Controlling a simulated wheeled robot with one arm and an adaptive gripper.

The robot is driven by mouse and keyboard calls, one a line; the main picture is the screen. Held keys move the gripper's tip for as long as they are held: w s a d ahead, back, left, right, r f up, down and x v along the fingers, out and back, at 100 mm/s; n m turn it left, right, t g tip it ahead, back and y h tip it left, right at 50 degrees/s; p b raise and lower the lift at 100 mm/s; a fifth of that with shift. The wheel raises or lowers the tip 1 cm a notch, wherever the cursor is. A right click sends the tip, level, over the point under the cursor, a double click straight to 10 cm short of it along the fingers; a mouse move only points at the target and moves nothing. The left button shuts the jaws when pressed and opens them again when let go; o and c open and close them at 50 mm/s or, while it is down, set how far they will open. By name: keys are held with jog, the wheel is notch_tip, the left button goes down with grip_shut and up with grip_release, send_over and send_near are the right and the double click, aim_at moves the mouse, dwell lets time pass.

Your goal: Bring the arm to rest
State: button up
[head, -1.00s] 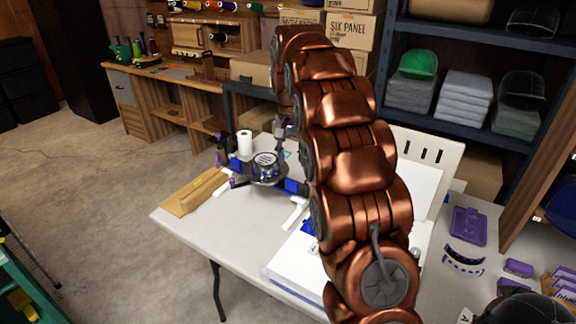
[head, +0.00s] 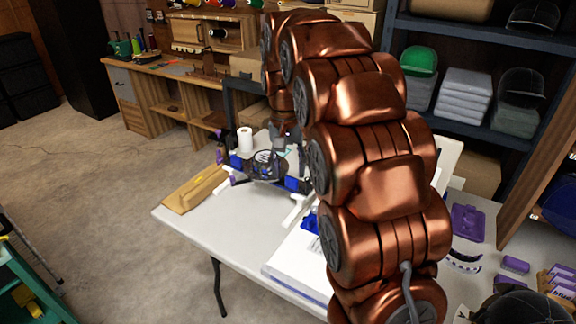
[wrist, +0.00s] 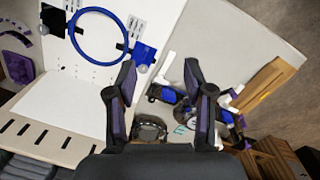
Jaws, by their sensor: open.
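My gripper (wrist: 160,78) is open in the wrist view, its two dark fingers apart with nothing between them. It hangs above the white table (head: 190,219). In the head view my copper arm rises from the lower right and bends over at the top.
A blue hoop (wrist: 101,36) lies on a white board at left in the wrist view. A shelf with caps (head: 419,62) stands behind.

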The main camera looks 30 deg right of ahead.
jog(key=s+a+f+n, duration=0.1)
jog(key=s+a+n, duration=0.1)
jog(key=s, duration=0.8)
jog(key=s+a+f+n+p, duration=0.1)
jog(key=s+a, duration=0.4)
jog(key=s, duration=0.6)
jog(key=s+a+f+n+p, duration=0.1)
jog(key=s+a+f+n, duration=0.1)
jog(key=s, duration=0.8)
jog(key=shift+s+a+f+n+g, duration=0.3)
jog(key=shift+a+f+n+g, duration=0.1)
jog(key=shift+a+n, duration=0.55)
jog(key=shift+a, duration=0.1)
jog(key=shift+c, duration=0.3)
